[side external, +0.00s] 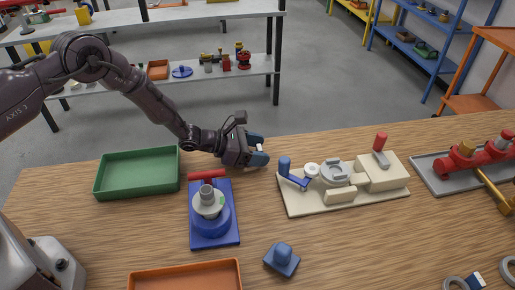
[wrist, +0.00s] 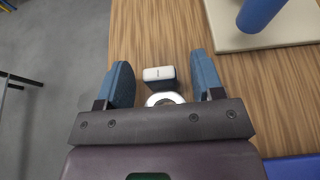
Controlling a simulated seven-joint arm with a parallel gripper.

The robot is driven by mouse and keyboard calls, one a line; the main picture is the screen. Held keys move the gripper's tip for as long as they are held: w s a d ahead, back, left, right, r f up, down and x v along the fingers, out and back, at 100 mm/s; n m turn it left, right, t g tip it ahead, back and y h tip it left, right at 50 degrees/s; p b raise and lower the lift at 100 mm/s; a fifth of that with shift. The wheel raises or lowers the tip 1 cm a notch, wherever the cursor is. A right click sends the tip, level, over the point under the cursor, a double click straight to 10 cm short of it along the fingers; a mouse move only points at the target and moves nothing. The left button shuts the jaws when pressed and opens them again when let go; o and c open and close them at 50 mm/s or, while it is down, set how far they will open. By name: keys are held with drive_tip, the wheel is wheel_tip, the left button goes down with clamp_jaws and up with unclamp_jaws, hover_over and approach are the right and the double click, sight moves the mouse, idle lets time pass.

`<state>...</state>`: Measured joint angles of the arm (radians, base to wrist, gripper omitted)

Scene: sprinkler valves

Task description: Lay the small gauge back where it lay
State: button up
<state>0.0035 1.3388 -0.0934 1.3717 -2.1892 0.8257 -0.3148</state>
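A small gauge with a pale ring and a dark body with a white label (wrist: 159,74) shows between my fingers in the wrist view. Its ring is partly hidden by my gripper's front edge. My gripper (wrist: 164,82) is open, with a gap between the gauge and each blue finger. The gauge appears to rest on the wooden table, though its contact is hidden. In the side view my gripper (side external: 262,151) is low at the table's far edge, between the green tray and the beige fixture. The gauge cannot be made out clearly there.
The beige fixture (side external: 293,207) with a blue handle stands right of my gripper. A blue plate (side external: 230,238) with a grey-topped valve, a green tray (side external: 137,187) and an orange tray (side external: 184,275) lie left. Grey rings (side external: 455,283) and a red valve (side external: 466,158) are at right.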

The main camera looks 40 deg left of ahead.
drive_tip(key=shift+a, duration=0.1)
drive_tip(key=v, duration=1.2)
drive_tip(key=shift+s+r, duration=0.1)
drive_tip(key=shift+r, duration=0.05)
drive_tip(key=shift+s+a+r, duration=0.1)
drive_tip(key=shift+s+r, duration=0.05)
drive_tip(key=shift+r, duration=0.25)
drive_tip(key=s+d+r+m+g, duration=0.25)
drive_tip(key=s+r+m, duration=0.25)
drive_tip(key=r+m, duration=0.4)
drive_tip(key=s+d+r+m+g, duration=0.2)
drive_tip(key=s+r+m+g, duration=0.3)
drive_tip(key=r, duration=0.5)
drive_tip(key=s+a+r+m+t+y, duration=0.1)
drive_tip(key=s+a+r+m+y, duration=0.3)
drive_tip(key=s, duration=0.5)
drive_tip(key=s+a+r+m+t+y, duration=0.2)
drive_tip(key=s+a+r+m+y, duration=0.3)
drive_tip(key=s+m, duration=0.4)
drive_tip(key=shift+a+r+y, duration=0.3)
drive_tip(key=shift+a+r, duration=0.1)
drive_tip(key=shift+a, duration=0.35)
